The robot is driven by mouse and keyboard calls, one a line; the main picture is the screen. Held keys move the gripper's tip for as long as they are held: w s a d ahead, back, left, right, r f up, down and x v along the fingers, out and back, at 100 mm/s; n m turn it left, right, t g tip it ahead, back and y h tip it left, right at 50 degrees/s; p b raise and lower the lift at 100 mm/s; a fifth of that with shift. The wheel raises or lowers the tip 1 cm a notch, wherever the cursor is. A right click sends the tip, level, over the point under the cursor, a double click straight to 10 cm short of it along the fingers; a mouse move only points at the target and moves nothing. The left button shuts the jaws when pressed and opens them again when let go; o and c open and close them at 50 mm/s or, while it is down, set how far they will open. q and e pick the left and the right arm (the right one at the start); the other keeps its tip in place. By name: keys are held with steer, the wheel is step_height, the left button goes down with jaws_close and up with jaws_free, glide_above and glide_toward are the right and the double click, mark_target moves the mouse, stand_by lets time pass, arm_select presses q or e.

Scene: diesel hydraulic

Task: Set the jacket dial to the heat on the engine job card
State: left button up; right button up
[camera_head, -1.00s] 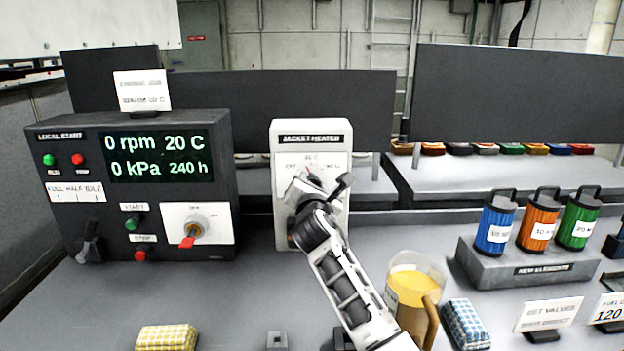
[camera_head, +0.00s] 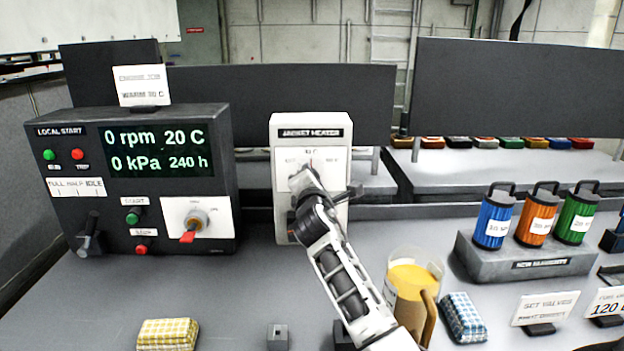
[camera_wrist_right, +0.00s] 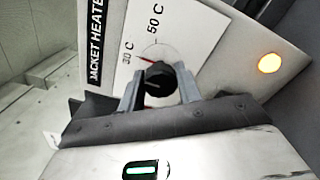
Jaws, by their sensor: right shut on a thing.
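The white jacket heater box (camera_head: 283,215) stands on the bench at the middle. Its black dial knob (camera_wrist_right: 158,78) shows in the right wrist view, between the two fingers of my right gripper (camera_wrist_right: 160,92), which is shut on it. The dial plate carries "30 C" and "50 C" marks, and a small red pointer mark above the knob lies close to the 30 C side. In the head view my right gripper (camera_head: 308,184) covers the knob. The engine job card (camera_head: 140,86) stands on the left console; its blurred lower line seems to read "WARM 30 C". My left gripper is not in view.
The local start console (camera_head: 60,215) stands left, its screen showing 20 C. An amber lamp (camera_wrist_right: 269,63) glows on the heater. A jug of yellow liquid (camera_head: 405,290) stands close to my right arm. Filter elements on a stand (camera_head: 540,262) are at right. The front-left bench is mostly clear.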

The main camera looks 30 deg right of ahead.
steer(key=shift+f, duration=0.15)
steer(key=o, duration=1)
steer(key=shift+s+a, duration=0.1)
steer(key=v, duration=1.5)
steer(key=shift+s, duration=0.4)
steer(key=shift+a, duration=0.15)
